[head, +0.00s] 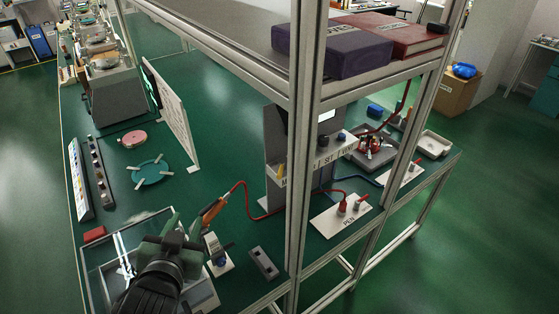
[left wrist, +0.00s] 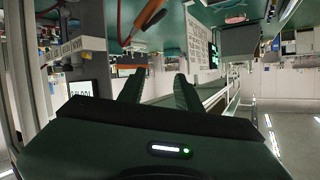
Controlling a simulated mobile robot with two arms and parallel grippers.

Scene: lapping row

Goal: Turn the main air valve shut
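My left gripper (head: 186,230) is over the front left of the green bench in the head view. In the left wrist view its two fingers (left wrist: 158,88) stand apart with nothing between them. Just right of it is a small white labelled plate with a blue fitting (head: 219,259). Farther right, a white plate (head: 338,217) carries red fittings (head: 345,205) with a red hose. The labels are too small to read surely, so I cannot tell which fitting is the main air valve. My right gripper is not in view.
An orange-handled tool (head: 213,212) on a red hose lies close to my left gripper. A clear-walled box (head: 95,270) is beside my arm. A metal frame post (head: 304,150) and a shelf with thick books (head: 330,52) cross the view. A white board (head: 172,113) stands behind.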

